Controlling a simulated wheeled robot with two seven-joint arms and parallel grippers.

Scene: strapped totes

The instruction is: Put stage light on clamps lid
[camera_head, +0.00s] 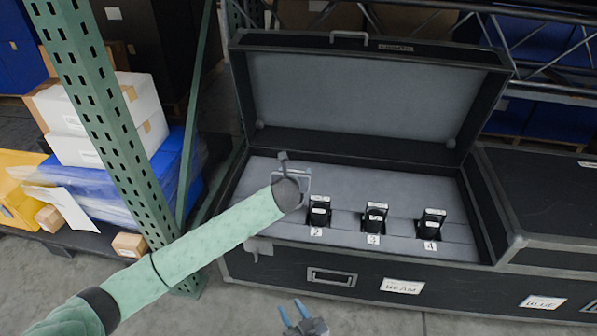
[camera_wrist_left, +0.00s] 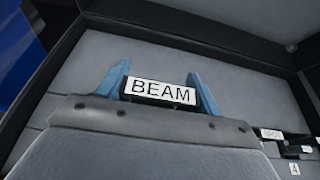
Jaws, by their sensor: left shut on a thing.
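A black stage light (camera_wrist_left: 160,92) with a white BEAM label sits between the blue fingers of my left gripper (camera_wrist_left: 162,78), which is shut on it. In the head view my left gripper (camera_head: 292,180) is over the left part of the open case (camera_head: 452,259); my arm hides most of the held light there. The case front carries a BEAM label (camera_head: 402,286). My right gripper (camera_head: 295,312) is low at the bottom edge, in front of the case, with its two blue fingers apart and nothing between them. I cannot make out a lid marked clamps.
Black lights stand in slots 2 (camera_head: 319,212), 3 (camera_head: 374,217) and 4 (camera_head: 431,224). The case's raised lid (camera_head: 350,95) is behind them. A closed black case (camera_head: 545,190) labelled BLUE is at right. A green rack post (camera_head: 110,120) stands at left.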

